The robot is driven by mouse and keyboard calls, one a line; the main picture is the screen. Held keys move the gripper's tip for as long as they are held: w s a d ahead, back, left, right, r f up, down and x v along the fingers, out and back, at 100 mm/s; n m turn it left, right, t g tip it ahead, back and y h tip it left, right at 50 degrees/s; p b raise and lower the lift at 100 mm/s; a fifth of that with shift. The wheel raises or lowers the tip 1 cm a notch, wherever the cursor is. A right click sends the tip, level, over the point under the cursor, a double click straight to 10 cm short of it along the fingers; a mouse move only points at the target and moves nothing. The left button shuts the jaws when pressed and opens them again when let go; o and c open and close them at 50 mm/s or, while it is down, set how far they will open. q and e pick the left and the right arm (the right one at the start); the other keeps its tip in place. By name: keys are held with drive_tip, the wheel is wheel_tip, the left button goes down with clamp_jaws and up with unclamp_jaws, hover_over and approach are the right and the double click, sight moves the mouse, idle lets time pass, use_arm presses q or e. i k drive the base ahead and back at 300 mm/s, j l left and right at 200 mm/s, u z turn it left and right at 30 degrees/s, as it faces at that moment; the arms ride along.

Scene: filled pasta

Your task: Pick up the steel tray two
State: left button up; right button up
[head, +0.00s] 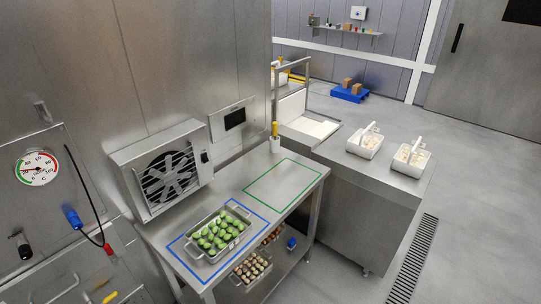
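A steel tray (196,250) with upright handles at its ends, filled with green pieces, sits inside the blue outlined rectangle (178,248) on the steel table (238,190). Another tray (247,284), holding brown and pale pieces, is on the shelf below, partly hidden by the tabletop. A further batch of similar pieces (273,235) shows behind it on the shelf, mostly hidden. I cannot read any number on the trays. Neither of my grippers is in view.
A green outlined rectangle (284,183) on the table is empty. A fan unit (165,172) stands at the table's back left. Two white containers (364,144) (409,160) with pale contents stand on the right counter (340,165). Open floor (470,200) lies to the right.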

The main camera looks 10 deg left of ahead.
sight(214, 236)
drive_tip(key=i, duration=1.2)
drive_tip(key=i+l+u, duration=0.1)
drive_tip(key=i, duration=1.05)
drive_tip(key=i+u, duration=0.1)
drive_tip(key=u, duration=0.8)
drive_tip(key=i+l+u, duration=0.15)
drive_tip(key=u, duration=0.75)
drive_tip(key=i+l+u, duration=0.1)
drive_tip(key=u, duration=0.35)
drive_tip(key=l+u, duration=0.1)
drive_tip(key=u, duration=1.9)
